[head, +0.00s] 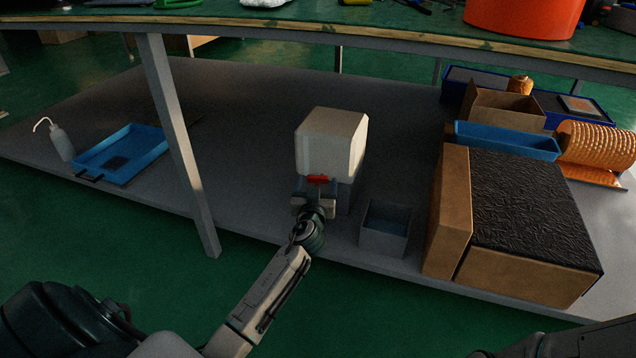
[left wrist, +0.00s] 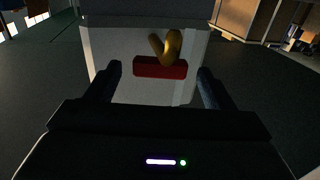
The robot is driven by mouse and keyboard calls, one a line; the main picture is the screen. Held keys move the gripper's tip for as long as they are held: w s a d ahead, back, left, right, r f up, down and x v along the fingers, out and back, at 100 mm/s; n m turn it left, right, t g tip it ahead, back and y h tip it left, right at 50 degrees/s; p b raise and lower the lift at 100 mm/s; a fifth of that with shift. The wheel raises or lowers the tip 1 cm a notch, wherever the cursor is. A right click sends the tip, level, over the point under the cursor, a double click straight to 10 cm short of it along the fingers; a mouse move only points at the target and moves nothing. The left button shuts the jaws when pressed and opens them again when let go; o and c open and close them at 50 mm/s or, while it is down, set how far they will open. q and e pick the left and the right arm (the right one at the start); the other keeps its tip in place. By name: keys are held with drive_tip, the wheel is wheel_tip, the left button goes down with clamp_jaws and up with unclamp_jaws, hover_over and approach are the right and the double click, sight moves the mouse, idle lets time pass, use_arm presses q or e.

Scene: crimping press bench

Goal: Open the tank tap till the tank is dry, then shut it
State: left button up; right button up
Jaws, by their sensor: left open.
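The white tank (head: 333,140) stands on the grey lower shelf and fills the upper middle of the left wrist view (left wrist: 110,45). Its tap has a red handle (head: 317,179) on the front; the left wrist view shows the red handle (left wrist: 160,68) lying crosswise below a brass tap body (left wrist: 173,46). My left gripper (head: 315,194) is open in front of the tap, with one finger on each side of the handle and gaps between. No water stream shows, and the level inside the tank is hidden. My right gripper is out of view.
A grey open bin (head: 385,245) stands right of the tank. A large brown box with a black top (head: 520,210) is farther right. A blue tray (head: 145,150) and a white squeeze bottle (head: 61,143) sit at left. A table leg (head: 178,130) and the green tabletop's edge (head: 250,28) bound the space.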

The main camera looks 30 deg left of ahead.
sight(316, 179)
use_arm(q)
drive_tip(key=shift+b+x, duration=0.3)
drive_tip(key=shift+x, duration=1.2)
drive_tip(key=shift+c, duration=0.5)
drive_tip(key=c, duration=0.9)
drive_tip(key=m+h+p, duration=0.1)
drive_tip(key=m+t+h+p, duration=0.1)
drive_tip(key=shift+r+h, duration=0.25)
drive_tip(key=shift+h, duration=0.05)
drive_tip(key=shift+f+m+t+h+p, duration=0.2)
drive_tip(key=shift+m+t+h+p, duration=0.15)
drive_tip(key=shift+h+p, duration=0.35)
drive_tip(key=o, duration=1)
drive_tip(key=shift+s, duration=0.1)
